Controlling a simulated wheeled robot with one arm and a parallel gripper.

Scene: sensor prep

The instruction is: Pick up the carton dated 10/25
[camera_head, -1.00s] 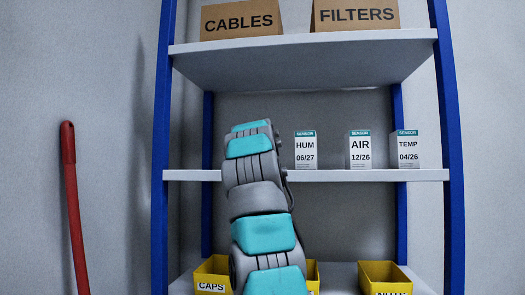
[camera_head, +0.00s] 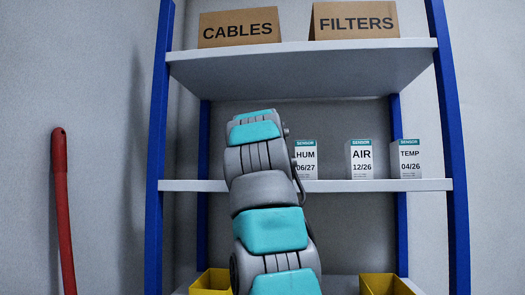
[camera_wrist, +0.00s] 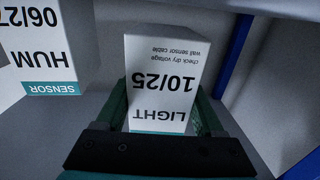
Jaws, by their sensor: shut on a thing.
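The carton dated 10/25 (camera_wrist: 165,75) is white with a teal band and reads LIGHT. It shows upside down in the wrist view. My gripper (camera_wrist: 165,112) is shut on it, with a green finger along each side. In the head view my arm hides the carton and the gripper. Whether the carton touches the shelf, I cannot tell. The HUM carton dated 06/27 (camera_head: 305,160) stands on the middle shelf to the right of my arm. It also shows at the left of the wrist view (camera_wrist: 42,45), apart from the held carton.
The AIR 12/26 carton (camera_head: 359,159) and TEMP 04/26 carton (camera_head: 406,158) stand further right on the middle shelf (camera_head: 385,186). Boxes marked CABLES (camera_head: 240,28) and FILTERS (camera_head: 355,21) sit above. Yellow bins (camera_head: 384,285) are below. A blue post (camera_wrist: 236,45) is close to the held carton.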

